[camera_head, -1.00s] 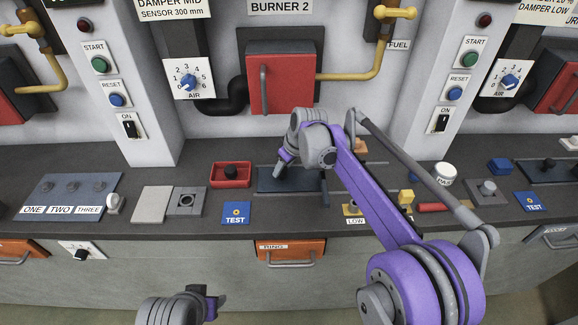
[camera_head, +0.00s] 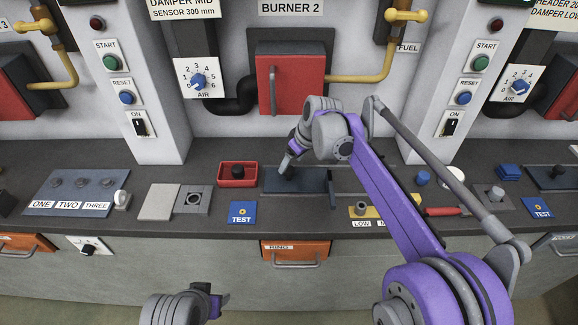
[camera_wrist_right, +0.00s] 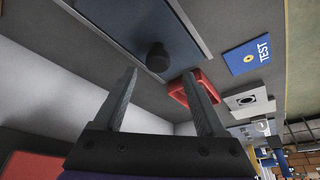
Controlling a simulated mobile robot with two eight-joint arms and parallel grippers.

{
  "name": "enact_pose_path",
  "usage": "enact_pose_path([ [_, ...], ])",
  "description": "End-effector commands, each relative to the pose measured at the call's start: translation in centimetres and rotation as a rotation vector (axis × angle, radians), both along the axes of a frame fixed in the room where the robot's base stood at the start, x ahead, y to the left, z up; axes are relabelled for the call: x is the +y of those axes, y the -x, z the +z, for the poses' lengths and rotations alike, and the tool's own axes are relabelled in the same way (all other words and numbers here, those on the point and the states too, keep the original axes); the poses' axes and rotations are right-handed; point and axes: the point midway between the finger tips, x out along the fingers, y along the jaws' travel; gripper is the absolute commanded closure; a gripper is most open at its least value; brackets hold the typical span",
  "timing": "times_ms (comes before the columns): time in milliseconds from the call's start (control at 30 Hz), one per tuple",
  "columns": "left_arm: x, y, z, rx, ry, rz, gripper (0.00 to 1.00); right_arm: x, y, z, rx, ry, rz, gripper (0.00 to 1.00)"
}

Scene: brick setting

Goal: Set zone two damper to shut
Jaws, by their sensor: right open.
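A dark blue slotted plate (camera_head: 308,181) lies on the counter below burner 2. In the right wrist view the plate (camera_wrist_right: 190,45) carries a round black knob (camera_wrist_right: 157,57). My right gripper (camera_head: 287,169) is over the left part of this plate and hides the knob in the head view. In the wrist view the right gripper (camera_wrist_right: 160,76) is open and empty. The knob shows between its fingertips, but contact cannot be told. My left gripper (camera_head: 216,305) is at the bottom edge, partly cut off. A switch panel (camera_head: 72,190) marked ONE, TWO, THREE sits at the left.
A red tray (camera_head: 238,183) with a black knob sits just left of the plate. A blue TEST card (camera_head: 242,212) lies in front of it. A LOW-marked yellow piece (camera_head: 361,211) and a red-handled tool (camera_head: 440,212) lie to the right. An orange drawer (camera_head: 296,247) is below.

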Motion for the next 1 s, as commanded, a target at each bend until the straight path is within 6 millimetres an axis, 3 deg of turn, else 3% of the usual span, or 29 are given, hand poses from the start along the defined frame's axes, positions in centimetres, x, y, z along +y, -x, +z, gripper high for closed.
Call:
enact_pose_path([
  [100, 0.0, 0.0, 0.2, -0.001, 0.0, 0.0, 0.5, -0.8, 0.7, 2.5, 0.0, 0.0, -0.002, 0.27],
  [333, 0.0, -0.1, 0.4, -0.002, 0.0, 0.0, 0.5, -1.6, 1.5, 5.4, 0.0, 0.0, -0.001, 0.27],
  [1000, 0.0, -0.1, 0.5, -0.002, 0.0, 0.0, 0.5, -2.2, 2.3, 6.2, 0.0, 0.0, -0.016, 0.27],
])
